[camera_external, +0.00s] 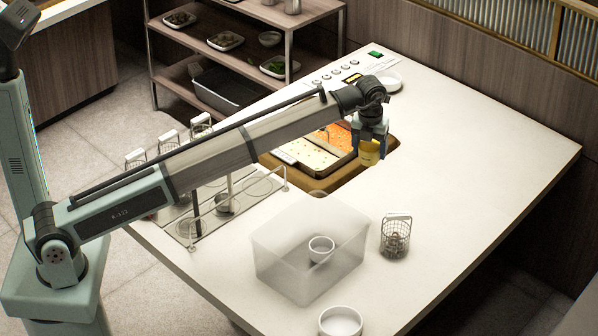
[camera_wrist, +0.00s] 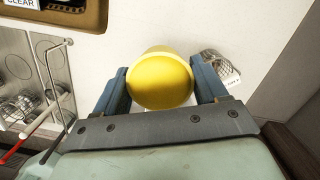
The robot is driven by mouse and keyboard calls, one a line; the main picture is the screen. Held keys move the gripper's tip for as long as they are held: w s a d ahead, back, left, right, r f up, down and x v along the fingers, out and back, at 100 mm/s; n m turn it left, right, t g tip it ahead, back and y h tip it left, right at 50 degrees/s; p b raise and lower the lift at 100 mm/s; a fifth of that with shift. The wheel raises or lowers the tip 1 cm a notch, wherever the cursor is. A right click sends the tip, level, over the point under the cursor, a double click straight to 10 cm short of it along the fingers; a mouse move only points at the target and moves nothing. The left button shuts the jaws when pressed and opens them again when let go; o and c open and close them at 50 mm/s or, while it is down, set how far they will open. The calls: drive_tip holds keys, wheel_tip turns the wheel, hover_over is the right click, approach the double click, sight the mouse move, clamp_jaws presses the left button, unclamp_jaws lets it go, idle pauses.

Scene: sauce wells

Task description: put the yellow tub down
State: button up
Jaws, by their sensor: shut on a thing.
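The yellow tub (camera_external: 369,151) hangs between the fingers of my gripper (camera_external: 371,137) in the external view. In the wrist view the tub (camera_wrist: 161,79) fills the space between the two blue fingers of my gripper (camera_wrist: 161,88), which are shut on its sides. The tub is above the white counter (camera_external: 466,160), over or near the right edge of the sunken well unit (camera_external: 327,182); its exact height is hard to tell. The arm hides part of the well unit.
A clear bin (camera_external: 290,262) with a white bowl (camera_external: 320,247) inside stands at the front. A wire basket (camera_external: 396,237) is right of it, and another white bowl (camera_external: 340,322) is nearer. A white plate (camera_external: 389,80) lies at the back. The counter's right side is clear.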

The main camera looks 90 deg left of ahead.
drive_tip(key=w+d+n, duration=0.1)
drive_tip(key=w+d, duration=0.2)
drive_tip(key=d, duration=2.9)
drive_tip(key=shift+w+d+f, duration=0.1)
drive_tip(key=shift+w+f, duration=0.05)
drive_tip(key=shift+f, duration=10.35)
drive_tip(key=shift+f, duration=0.15)
drive_tip(key=o, duration=1.1)
drive_tip(key=r, duration=0.4)
drive_tip(key=d+r, duration=0.1)
drive_tip(key=r, duration=0.7)
drive_tip(key=shift+s+d+r, duration=0.1)
drive_tip(key=shift+s+d, duration=0.1)
drive_tip(key=shift+s, duration=0.05)
